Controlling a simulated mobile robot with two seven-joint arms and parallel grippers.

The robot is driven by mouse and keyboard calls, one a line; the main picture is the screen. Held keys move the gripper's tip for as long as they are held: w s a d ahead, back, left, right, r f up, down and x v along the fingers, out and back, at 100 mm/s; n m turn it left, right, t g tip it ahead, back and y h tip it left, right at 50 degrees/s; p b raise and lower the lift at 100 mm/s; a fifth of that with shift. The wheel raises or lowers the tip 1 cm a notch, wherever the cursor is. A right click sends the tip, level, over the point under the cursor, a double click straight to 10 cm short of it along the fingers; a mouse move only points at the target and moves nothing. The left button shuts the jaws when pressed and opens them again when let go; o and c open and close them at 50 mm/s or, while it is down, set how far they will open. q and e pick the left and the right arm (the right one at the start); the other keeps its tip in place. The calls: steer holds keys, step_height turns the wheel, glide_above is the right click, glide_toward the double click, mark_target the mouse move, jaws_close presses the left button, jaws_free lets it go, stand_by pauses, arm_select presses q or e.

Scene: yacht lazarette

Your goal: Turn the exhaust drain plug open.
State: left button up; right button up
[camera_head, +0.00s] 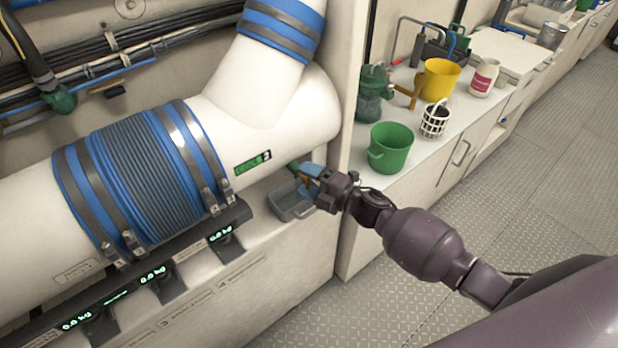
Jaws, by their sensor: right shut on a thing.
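The white exhaust pipe (300,95) runs across the left half of the head view, with blue and grey clamped bands around it. At the underside of its right end is the drain plug (294,166), small and greenish, mostly hidden by my gripper. My right gripper (308,176) is at the plug, its blue fingers shut on it. A grey tray (288,208) sits below the pipe, just under the gripper. Whether the plug is turned cannot be told. My left gripper is not in view.
A green bucket (390,148), a yellow jug (440,80) and a white basket (434,120) stand on the counter at right. Digital scales (152,274) sit below the pipe. A wall edge (352,80) rises close behind my right gripper. The floor at right is clear.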

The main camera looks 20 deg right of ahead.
steer(key=shift+r+n+g+p, duration=0.2)
steer(key=shift+n+g+p, duration=0.25)
steer(key=shift+n, duration=0.45)
steer(key=n+h+p, duration=0.2)
steer(key=n+p, duration=0.1)
steer(key=n, duration=0.1)
steer(key=shift+g, duration=0.35)
steer(key=shift+f+n+h+p, duration=0.1)
steer(key=shift+n+h+p, duration=0.3)
steer(key=shift+n+p, duration=0.3)
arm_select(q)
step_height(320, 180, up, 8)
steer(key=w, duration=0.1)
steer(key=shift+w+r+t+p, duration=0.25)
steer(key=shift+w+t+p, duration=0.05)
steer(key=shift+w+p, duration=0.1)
arm_select(e)
steer(key=shift+f+n+h, duration=0.15)
steer(key=shift+n+h, duration=0.15)
steer(key=shift+n, duration=0.2)
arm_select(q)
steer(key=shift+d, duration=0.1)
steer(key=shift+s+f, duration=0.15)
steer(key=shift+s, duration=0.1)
arm_select(e)
steer(key=o, duration=0.9)
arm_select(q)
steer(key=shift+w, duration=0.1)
